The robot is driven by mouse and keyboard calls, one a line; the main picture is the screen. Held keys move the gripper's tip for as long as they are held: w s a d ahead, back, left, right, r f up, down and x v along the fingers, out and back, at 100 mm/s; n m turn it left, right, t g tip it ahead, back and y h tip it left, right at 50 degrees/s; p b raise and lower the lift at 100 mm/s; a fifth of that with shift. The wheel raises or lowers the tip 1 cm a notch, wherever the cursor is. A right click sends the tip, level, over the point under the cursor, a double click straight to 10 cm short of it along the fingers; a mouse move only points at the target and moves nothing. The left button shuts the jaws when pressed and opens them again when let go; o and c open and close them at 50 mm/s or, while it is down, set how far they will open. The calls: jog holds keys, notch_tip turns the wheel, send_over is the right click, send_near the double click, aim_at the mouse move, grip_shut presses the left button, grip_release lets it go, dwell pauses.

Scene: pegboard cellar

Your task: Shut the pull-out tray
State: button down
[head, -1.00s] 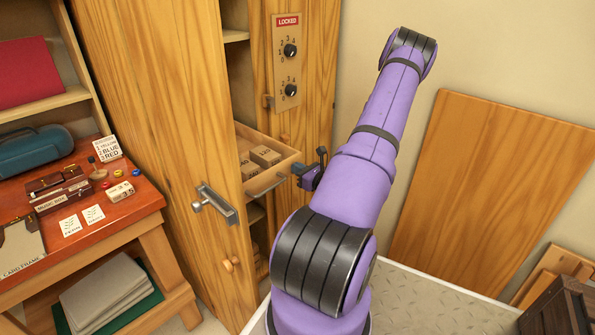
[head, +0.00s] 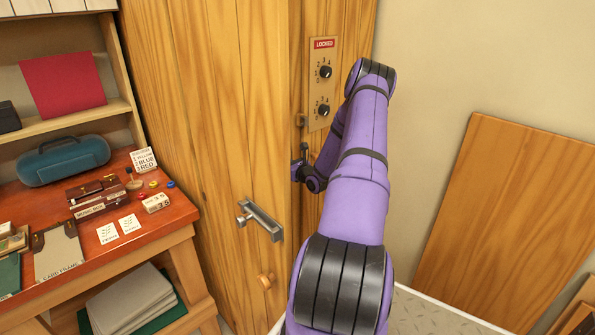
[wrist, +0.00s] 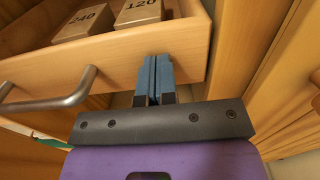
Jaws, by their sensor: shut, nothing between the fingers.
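The pull-out tray (wrist: 120,66) is light wood and fills the top of the wrist view, with a grey bar handle (wrist: 50,100) on its front at left. Two wooden blocks marked 240 (wrist: 84,22) and 120 (wrist: 138,12) lie in it. My gripper (wrist: 154,62) is shut and empty, its blue fingertips at the tray's front board, right of the handle; they look to be against it. In the head view the tray is hidden behind the wooden cabinet door (head: 215,130), and my fingertips are not clearly seen.
The cabinet door has a grey lever handle (head: 260,220). A panel with two dials (head: 325,85) and a LOCKED sign is beside my arm. A red-topped workbench (head: 110,235) with small items stands at left. A wooden board (head: 490,200) leans on the wall at right.

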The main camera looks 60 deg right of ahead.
jog(key=shift+x, duration=1.95)
jog(key=shift+s, duration=0.1)
